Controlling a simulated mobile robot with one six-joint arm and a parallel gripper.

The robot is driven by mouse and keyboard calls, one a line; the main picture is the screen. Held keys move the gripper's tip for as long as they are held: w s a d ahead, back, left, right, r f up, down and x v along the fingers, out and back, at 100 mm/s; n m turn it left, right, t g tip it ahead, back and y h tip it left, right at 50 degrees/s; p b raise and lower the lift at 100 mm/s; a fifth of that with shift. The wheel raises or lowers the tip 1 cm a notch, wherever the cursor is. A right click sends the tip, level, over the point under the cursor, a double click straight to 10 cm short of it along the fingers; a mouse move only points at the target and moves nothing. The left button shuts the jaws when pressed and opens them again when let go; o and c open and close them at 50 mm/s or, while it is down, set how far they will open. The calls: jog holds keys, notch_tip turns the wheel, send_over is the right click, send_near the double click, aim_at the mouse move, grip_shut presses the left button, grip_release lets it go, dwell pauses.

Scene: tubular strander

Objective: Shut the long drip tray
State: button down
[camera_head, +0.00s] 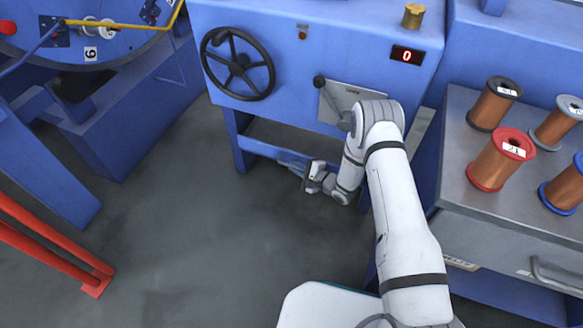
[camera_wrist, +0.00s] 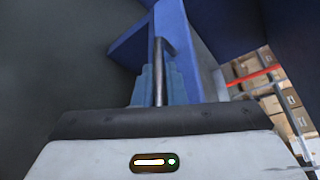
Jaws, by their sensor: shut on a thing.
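The long drip tray shows as a low blue front (camera_head: 258,148) under the blue machine, between its legs. In the wrist view a blue panel (camera_wrist: 135,45), which seems to be its front, lies beyond the fingers. A grey bar handle (camera_wrist: 159,58) runs from it between the pale blue fingers. My gripper (camera_head: 305,177) is low in front of the tray and shut on this handle; the wrist view shows the fingers (camera_wrist: 159,90) on both sides of it. My wrist and arm hide the tray's right part. I cannot tell exactly how far out the tray is.
The blue machine (camera_head: 285,55) carries a black handwheel (camera_head: 238,63) and a lever plate (camera_head: 350,100). A bench with several copper spools (camera_head: 497,163) stands at right. A red frame (camera_head: 60,248) is at lower left. The grey floor (camera_head: 195,225) before the tray is clear.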

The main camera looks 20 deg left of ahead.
jog(key=shift+w+d, duration=0.25)
jog(key=shift+w, duration=0.25)
jog(key=c, duration=1.5)
grip_release()
jog(key=shift+a+r, duration=0.1)
jog(key=shift+a, duration=0.05)
jog(key=shift+s, duration=0.1)
notch_tip(320, 180, up, 10)
jog(key=p, duration=0.4)
jog(key=shift+s, duration=0.1)
